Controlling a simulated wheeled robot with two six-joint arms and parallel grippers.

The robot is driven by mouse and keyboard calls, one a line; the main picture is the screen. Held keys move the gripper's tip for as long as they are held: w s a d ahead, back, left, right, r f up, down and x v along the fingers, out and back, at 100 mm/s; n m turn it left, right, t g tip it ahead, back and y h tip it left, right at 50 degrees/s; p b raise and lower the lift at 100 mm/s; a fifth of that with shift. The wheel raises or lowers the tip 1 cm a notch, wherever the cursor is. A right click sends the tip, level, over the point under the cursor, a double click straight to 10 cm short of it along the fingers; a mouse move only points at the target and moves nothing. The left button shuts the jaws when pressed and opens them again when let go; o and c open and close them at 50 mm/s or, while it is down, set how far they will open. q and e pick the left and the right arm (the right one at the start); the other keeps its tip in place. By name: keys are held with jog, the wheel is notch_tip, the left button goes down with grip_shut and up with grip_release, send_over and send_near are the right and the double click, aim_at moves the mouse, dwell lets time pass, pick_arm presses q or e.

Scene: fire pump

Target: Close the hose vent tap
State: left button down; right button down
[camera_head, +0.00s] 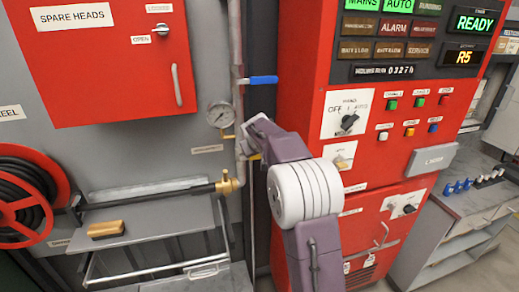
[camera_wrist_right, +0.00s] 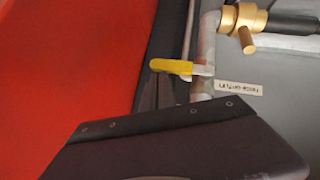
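A small tap with a yellow lever (camera_wrist_right: 172,67) sits on a pale vertical pipe (camera_wrist_right: 206,50) in the right wrist view. The lever sticks out crosswise to the pipe. In the head view only a bit of yellow (camera_head: 254,157) shows beside my right gripper (camera_head: 258,133), which hides the rest. A label (camera_wrist_right: 239,88) beside the tap is upside down and I cannot read it surely. My right gripper is close to the pipe; its fingertips are not clear, and I see no contact with the lever. My left gripper is in neither view.
A brass valve (camera_head: 228,183) with a black hose is left of the pipe. A blue lever (camera_head: 262,80) and a pressure gauge (camera_head: 221,115) are above. The red control cabinet (camera_head: 310,100) stands close on the right. A grey shelf (camera_head: 160,225) juts out at lower left.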

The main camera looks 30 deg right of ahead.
jog(key=shift+s+f, duration=0.1)
jog(key=shift+f, duration=0.1)
dwell(0.5)
jog(key=s+a+r+p, duration=0.2)
jog(key=s+r, duration=0.4)
jog(key=r, duration=0.5)
jog(key=shift+s+r+p, duration=0.2)
jog(key=shift+s+p, duration=0.15)
jog(key=shift+s, duration=0.05)
jog(key=shift+d, duration=0.1)
jog(key=s+a+f+n+g+y, duration=0.15)
jog(key=s+a+f, duration=0.25)
jog(key=a+f, duration=0.45)
jog(key=s+a+f+n+g+y, duration=0.1)
jog(key=s+a+f+g+y, duration=0.2)
jog(key=a+f, duration=0.5)
jog(key=s+a+f+m+g+y, duration=0.1)
jog(key=s+a+f, duration=0.3)
jog(key=s+f, duration=0.9)
jog(key=s+g, duration=0.1)
jog(key=s, duration=0.2)
jog(key=shift+s+a+f, duration=0.15)
jog(key=shift+f, duration=0.15)
